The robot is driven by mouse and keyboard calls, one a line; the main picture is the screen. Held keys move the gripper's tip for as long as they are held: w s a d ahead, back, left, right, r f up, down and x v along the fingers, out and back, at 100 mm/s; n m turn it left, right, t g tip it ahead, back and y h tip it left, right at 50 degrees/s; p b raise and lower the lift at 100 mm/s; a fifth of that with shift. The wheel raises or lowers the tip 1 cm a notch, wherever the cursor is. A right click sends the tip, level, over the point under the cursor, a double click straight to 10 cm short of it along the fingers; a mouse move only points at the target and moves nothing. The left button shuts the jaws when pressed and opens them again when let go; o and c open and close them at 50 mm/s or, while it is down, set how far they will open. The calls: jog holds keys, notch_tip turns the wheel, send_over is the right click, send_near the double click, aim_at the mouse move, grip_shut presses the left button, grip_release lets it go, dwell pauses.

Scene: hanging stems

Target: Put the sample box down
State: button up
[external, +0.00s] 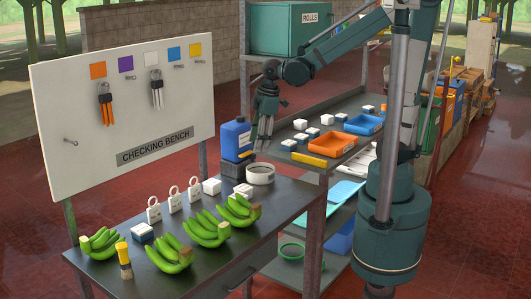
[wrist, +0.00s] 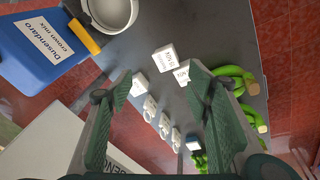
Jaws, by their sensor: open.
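Small white boxes stand on the dark bench (external: 200,255), some with blue lower parts. One white box (external: 211,186) is near the bench's far end, and a white-and-blue box (external: 142,232) is near the left edge. In the wrist view, a white box with print on top (wrist: 165,58) lies beyond and between my fingers, with another printed box (wrist: 182,73) close by. I cannot tell which one is the sample box. My gripper (external: 263,146) hangs above the far end of the bench, fingers down, open and empty. It also shows in the wrist view (wrist: 158,84).
A blue jug (external: 236,140) and a round pale dish (external: 260,173) stand at the bench's far end. Green banana bunches (external: 203,230) line its front, with white ringed tags (external: 175,202) behind. The checking board (external: 120,105) stands behind.

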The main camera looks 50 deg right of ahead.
jog(key=s+d+r+m+t, duration=0.2)
jog(key=s+d+r+m, duration=0.2)
jog(key=d+m, duration=0.2)
jog(key=s+d+r+m+t, duration=0.3)
jog(key=s+d+m, duration=0.2)
jog(key=d, duration=0.6)
jog(key=shift+s+d+r+m+h, duration=0.25)
jog(key=shift+s+r+m+h, duration=0.05)
jog(key=shift+r+m+h, duration=0.1)
jog(key=shift+o, duration=0.7)
jog(key=w+a+f+n+g, duration=0.2)
jog(key=a+f+n, duration=0.3)
jog(key=a, duration=0.4)
jog(key=w+a+f+n+g, duration=0.2)
jog(key=w+a+f+n, duration=0.3)
jog(key=a+f, duration=0.3)
jog(key=w+a+f+n+g, duration=0.3)
jog(key=a+f+n, duration=0.4)
jog(key=a, duration=0.4)
jog(key=shift+w+f+p, duration=0.2)
jog(key=shift+w+p, duration=0.2)
jog(key=shift+w, duration=0.1)
jog(key=shift+s+a+f+n, duration=0.15)
jog(key=shift+a+f+n, duration=0.35)
jog(key=shift+f, duration=0.05)
